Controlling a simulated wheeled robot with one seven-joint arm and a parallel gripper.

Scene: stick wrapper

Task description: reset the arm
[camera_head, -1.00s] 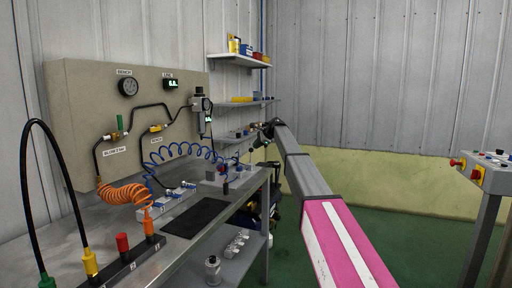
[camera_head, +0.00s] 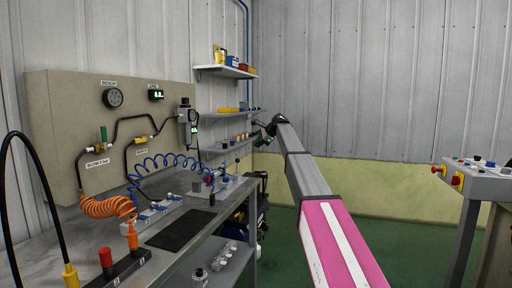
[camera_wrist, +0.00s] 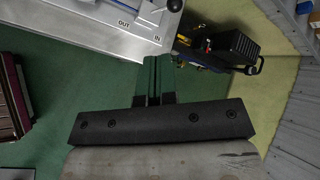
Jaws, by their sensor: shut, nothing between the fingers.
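My arm, with a pink and white link near me and grey links beyond, reaches forward in the head view. Its far end with my gripper (camera_head: 268,128) is small there, in front of the wall shelves, and its fingers are hard to make out. In the wrist view my gripper (camera_wrist: 153,66) shows two dark green fingers side by side, shut and empty. They point over the green floor (camera_wrist: 90,75). The metal workbench (camera_wrist: 110,35), with OUT and IN labels, lies past the fingertips to the upper left.
The bench (camera_head: 85,225) on the left carries an orange coiled hose (camera_head: 108,207), a blue coiled hose (camera_head: 165,160) and a black mat (camera_head: 180,230). Wall shelves (camera_head: 228,71) hold small items. A control stand (camera_head: 485,182) is at right. A dark machine (camera_wrist: 232,48) stands beside the bench.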

